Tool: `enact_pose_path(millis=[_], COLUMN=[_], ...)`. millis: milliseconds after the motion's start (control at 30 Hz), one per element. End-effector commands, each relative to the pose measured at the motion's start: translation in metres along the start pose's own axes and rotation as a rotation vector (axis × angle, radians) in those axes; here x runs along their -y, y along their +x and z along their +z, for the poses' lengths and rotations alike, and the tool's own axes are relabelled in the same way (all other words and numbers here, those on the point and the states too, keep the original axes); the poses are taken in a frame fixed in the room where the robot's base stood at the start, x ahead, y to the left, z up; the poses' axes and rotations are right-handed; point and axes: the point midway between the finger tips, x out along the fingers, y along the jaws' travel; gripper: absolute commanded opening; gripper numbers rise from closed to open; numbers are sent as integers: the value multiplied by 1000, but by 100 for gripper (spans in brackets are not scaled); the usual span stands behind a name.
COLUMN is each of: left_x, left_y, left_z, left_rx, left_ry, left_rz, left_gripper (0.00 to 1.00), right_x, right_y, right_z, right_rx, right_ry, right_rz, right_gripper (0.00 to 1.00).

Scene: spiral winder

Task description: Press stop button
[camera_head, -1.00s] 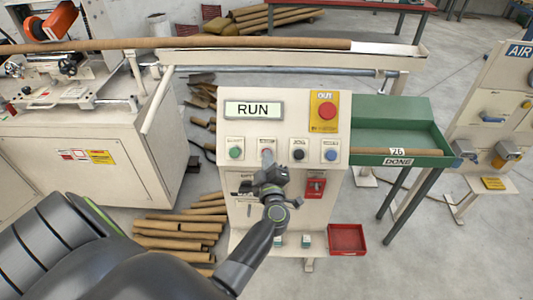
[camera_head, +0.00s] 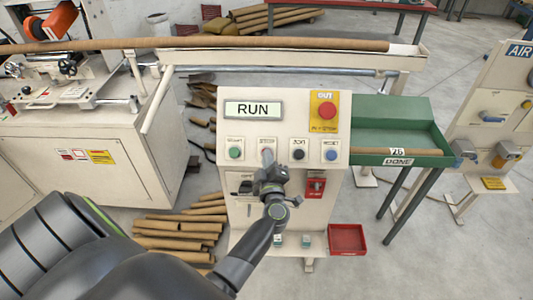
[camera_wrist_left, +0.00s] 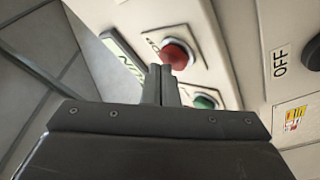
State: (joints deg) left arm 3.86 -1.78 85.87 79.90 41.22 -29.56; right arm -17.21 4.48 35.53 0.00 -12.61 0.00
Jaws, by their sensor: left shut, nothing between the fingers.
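The control box (camera_head: 237,125) shows RUN on its display (camera_head: 253,110). Its button row has a green button (camera_head: 236,153), a red button partly hidden behind my gripper, a black one (camera_head: 298,154) and a blue one (camera_head: 331,155). My left gripper (camera_head: 268,160) is shut and empty, its tips in front of the red button. In the left wrist view the shut fingertips (camera_wrist_left: 161,72) overlap the edge of the red button (camera_wrist_left: 176,54); I cannot tell whether they touch it. The green button (camera_wrist_left: 204,102) is beside them. My right gripper is out of view.
A larger red button on a yellow plate (camera_head: 327,111) sits at the box's upper right. A long brown tube (camera_head: 270,43) lies along the winder behind. A green tray (camera_head: 390,108) stands right of the box, and a red bin (camera_head: 347,239) is low in front.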

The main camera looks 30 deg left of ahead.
Motion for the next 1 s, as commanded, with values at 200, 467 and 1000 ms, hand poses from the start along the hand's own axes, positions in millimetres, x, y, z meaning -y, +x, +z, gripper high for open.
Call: enact_pose_path(millis=[200, 467, 1000], left_x=[2, 3, -3], left_y=[2, 4, -2], left_z=[2, 3, -2], left_rx=[0, 0, 1], left_ry=[1, 0, -1], left_rz=[0, 0, -2], left_gripper=[0, 0, 0], right_x=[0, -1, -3], right_y=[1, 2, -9], right_z=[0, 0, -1], right_rx=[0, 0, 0], right_ry=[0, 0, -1], right_rz=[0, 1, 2], right_gripper=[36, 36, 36])
